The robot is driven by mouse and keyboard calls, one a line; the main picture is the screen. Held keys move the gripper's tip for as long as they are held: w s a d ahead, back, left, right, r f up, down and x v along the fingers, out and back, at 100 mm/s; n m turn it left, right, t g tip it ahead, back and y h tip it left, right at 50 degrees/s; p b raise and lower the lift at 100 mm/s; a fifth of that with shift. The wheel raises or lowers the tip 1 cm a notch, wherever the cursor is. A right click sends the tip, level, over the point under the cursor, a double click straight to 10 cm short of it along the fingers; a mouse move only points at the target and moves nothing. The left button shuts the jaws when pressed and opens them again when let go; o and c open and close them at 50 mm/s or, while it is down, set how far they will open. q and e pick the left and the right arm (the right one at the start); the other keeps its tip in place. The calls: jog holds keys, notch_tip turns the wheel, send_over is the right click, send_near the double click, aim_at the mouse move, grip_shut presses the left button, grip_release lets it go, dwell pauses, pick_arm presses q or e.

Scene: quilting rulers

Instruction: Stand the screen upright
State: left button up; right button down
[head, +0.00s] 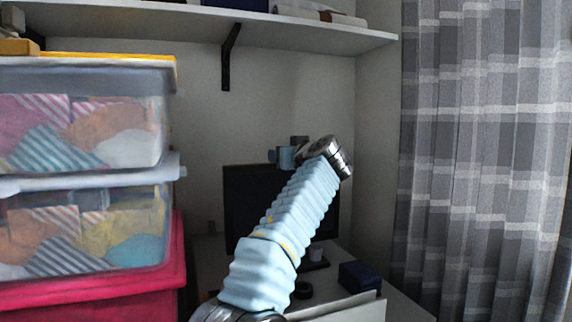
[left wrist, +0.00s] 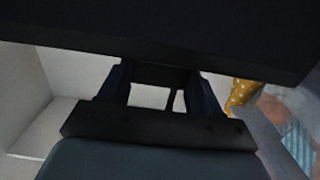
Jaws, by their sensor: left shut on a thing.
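The screen (head: 248,205) is a black flat panel on the desk against the back wall. Its left edge looks close to vertical in the head view, but I cannot tell how far it leans forward or back. My pale-blue left arm crosses in front and hides much of it. In the left wrist view the dark screen (left wrist: 170,30) fills the top of the picture. My left gripper (left wrist: 162,76) reaches its edge and is shut on it; the contact itself is too dark to see clearly. My right gripper is not in view.
Clear fabric bins (head: 85,225) are stacked at the left. A shelf (head: 200,22) hangs above. A grey plaid curtain (head: 470,160) hangs at the right.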

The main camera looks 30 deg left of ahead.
pick_arm(q)
jog(key=shift+d+f, duration=0.1)
jog(key=o, duration=1.5)
jog(key=shift+s, duration=0.1)
jog(key=b+v, duration=0.5)
jog(key=v, duration=0.9)
